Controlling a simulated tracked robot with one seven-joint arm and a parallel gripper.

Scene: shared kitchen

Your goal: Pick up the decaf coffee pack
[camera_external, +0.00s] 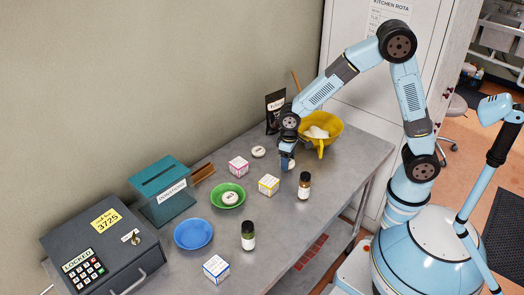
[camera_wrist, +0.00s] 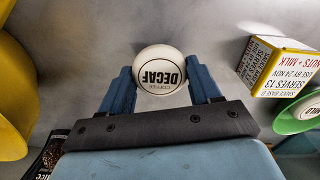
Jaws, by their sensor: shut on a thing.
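The decaf coffee pack (camera_wrist: 160,73) is a small round white pod. In the external view my gripper (camera_external: 287,160) points down at the counter, left of the yellow colander, and a white bit of the pack (camera_external: 291,164) shows beside the fingers. I cannot tell whether the pack touches the counter.
The yellow colander (camera_external: 323,143), a brown jar (camera_external: 304,187), a yellow box (camera_external: 269,185) and a pink box (camera_external: 238,167) stand around my gripper. Another round pack (camera_external: 258,152) lies nearby; one more sits in the green bowl (camera_external: 217,201). A black bag (camera_external: 275,108) stands behind.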

